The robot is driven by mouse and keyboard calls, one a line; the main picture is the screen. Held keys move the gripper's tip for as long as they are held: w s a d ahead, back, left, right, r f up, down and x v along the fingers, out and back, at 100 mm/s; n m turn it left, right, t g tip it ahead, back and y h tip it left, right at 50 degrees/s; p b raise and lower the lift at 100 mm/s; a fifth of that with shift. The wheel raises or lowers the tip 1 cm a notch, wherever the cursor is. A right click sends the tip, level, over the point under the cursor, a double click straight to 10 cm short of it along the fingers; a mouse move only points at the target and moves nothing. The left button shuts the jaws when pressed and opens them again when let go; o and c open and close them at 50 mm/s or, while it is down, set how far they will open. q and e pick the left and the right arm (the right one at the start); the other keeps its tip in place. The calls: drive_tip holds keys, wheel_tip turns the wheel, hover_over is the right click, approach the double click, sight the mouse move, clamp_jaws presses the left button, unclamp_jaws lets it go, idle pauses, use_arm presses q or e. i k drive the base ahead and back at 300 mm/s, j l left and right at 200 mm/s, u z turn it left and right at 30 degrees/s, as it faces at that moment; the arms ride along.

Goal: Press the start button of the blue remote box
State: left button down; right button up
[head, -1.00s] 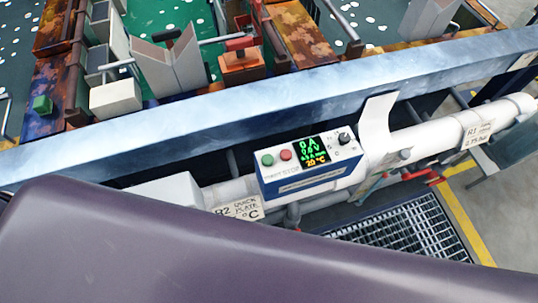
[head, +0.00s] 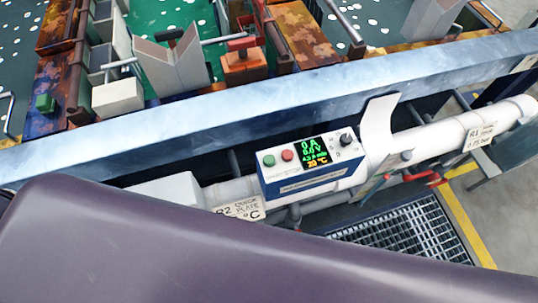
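The blue remote box (head: 312,185) with a white sloped top sits in the middle of the head view, by the white pipe. On its top are a green button (head: 268,160) at the left, marked start, a red button (head: 287,155) beside it, a lit display (head: 312,152) reading 0 A and 20 °C, and a black knob (head: 346,139) at the right. Nothing touches the buttons. Neither gripper shows in the view. A large dark purple surface fills the lower front and hides what is below it.
A pale blue rail (head: 200,111) runs behind the box. Beyond it are dark green tanks with V-shaped grey supports (head: 172,66) and rusty blocks. A white pipe (head: 430,140) with paper labels runs to the right. A floor grating (head: 410,232) lies below right.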

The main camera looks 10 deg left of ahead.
sight(269, 160)
drive_tip(key=k+l+u, duration=0.2)
drive_tip(key=l, duration=0.25)
drive_tip(key=l+u, duration=0.25)
drive_tip(key=l, duration=0.2)
drive_tip(key=k+l+u, duration=0.2)
drive_tip(key=l, duration=0.2)
drive_tip(key=k+l+u, duration=0.2)
drive_tip(key=l, duration=0.2)
drive_tip(key=k+l+u, duration=0.2)
drive_tip(key=k+l, duration=0.05)
drive_tip(key=l, duration=0.1)
